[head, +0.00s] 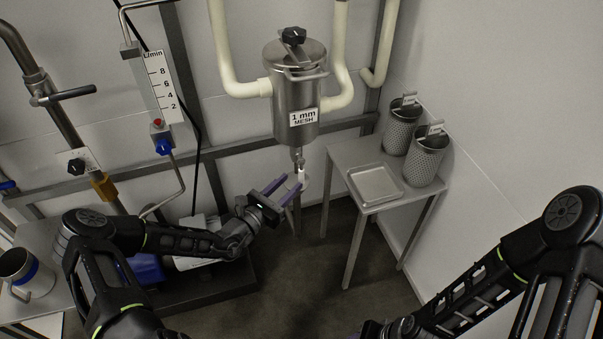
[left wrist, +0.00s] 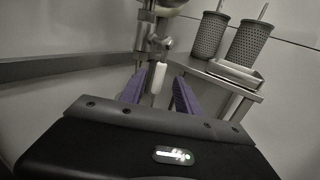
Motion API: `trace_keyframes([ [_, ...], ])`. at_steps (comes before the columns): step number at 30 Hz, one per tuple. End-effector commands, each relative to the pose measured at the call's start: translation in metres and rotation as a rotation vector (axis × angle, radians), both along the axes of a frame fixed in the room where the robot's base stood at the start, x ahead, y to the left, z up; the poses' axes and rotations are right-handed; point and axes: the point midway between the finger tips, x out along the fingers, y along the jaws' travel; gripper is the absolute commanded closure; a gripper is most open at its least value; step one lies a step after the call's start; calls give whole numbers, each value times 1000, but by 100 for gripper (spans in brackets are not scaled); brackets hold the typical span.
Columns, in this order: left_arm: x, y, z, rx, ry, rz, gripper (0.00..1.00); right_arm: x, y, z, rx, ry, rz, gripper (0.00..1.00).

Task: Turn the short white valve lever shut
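The short white valve lever (head: 301,175) hangs on the small metal valve (head: 299,158) under the steel strainer canister (head: 296,95). In the left wrist view the white lever (left wrist: 159,76) points down from the valve (left wrist: 153,43). My left gripper (head: 290,187) has its purple fingers spread apart, with the lever near the fingertips. In the left wrist view the lever shows between the two fingers (left wrist: 158,92), with gaps on both sides; I cannot tell how deep it sits. My right arm (head: 480,285) is at the right, and its gripper is mostly hidden at the bottom edge.
A small steel table (head: 345,152) right of the canister holds a square tray (head: 374,185) and two perforated baskets (head: 428,155). A flow gauge (head: 160,88) and a blue knob (head: 163,147) are at the left. The floor in front of the table is clear.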

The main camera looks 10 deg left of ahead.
Motion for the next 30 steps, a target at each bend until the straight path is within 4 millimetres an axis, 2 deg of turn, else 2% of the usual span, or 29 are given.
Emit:
trace_keyframes([
  [6, 31, -15, -2, -2, -1, -2, 61, 0, 0, -8, 0, 0, -1, 64],
  [12, 53, -24, -1, -1, 0, -1, 61, 0, 0, -13, 0, 1, -2, 64],
  [22, 58, -26, 0, -1, 0, -1, 61, 0, 0, -13, 0, 1, -2, 64],
  [30, 58, -26, 0, -1, 0, -1, 82, 0, 0, -13, 0, 0, -1, 64],
])
